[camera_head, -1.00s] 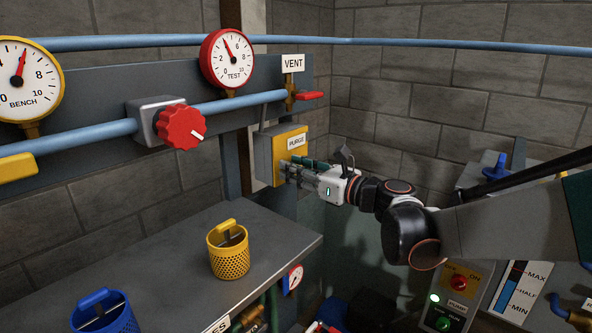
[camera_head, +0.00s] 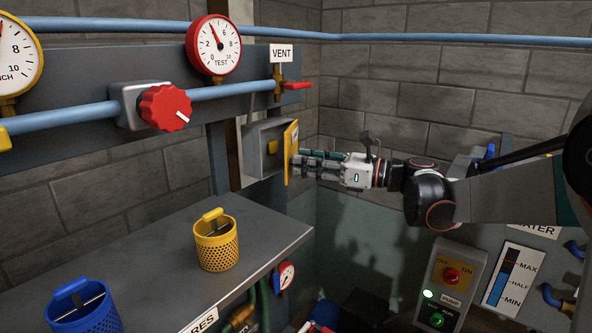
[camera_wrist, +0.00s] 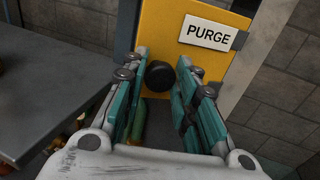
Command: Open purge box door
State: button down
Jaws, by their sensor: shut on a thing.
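The purge box (camera_head: 258,135) is a grey box on the wall panel below the VENT sign. Its yellow door (camera_head: 291,140) stands partly open, swung out from the box and seen nearly edge-on in the head view. In the wrist view the door (camera_wrist: 158,25) fills the top middle, with a white PURGE label (camera_wrist: 208,33) and a round black knob (camera_wrist: 160,76). My gripper (camera_head: 298,163) is at the door's face, its fingers shut on the knob, one on each side in the wrist view (camera_wrist: 163,72).
A grey bench (camera_head: 150,265) below holds a yellow basket (camera_head: 217,248) and a blue basket (camera_head: 88,312). A red vent handle (camera_head: 297,86) sticks out above the box. A pump switch box (camera_head: 447,290) stands at lower right.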

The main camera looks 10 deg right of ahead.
jog(key=w+d+b, duration=0.2)
jog(key=d, duration=0.5)
jog(key=shift+w+d+r, duration=0.2)
jog(key=shift+w+r, duration=0.1)
jog(key=shift+r, duration=0.1)
jog(key=c, duration=1.7)
grip_release()
jog(key=shift+a, duration=0.1)
jog(key=o, duration=0.4)
jog(key=shift+w+a, duration=0.15)
jog(key=shift+a, duration=0.1)
jog(key=shift+r, duration=4.8)
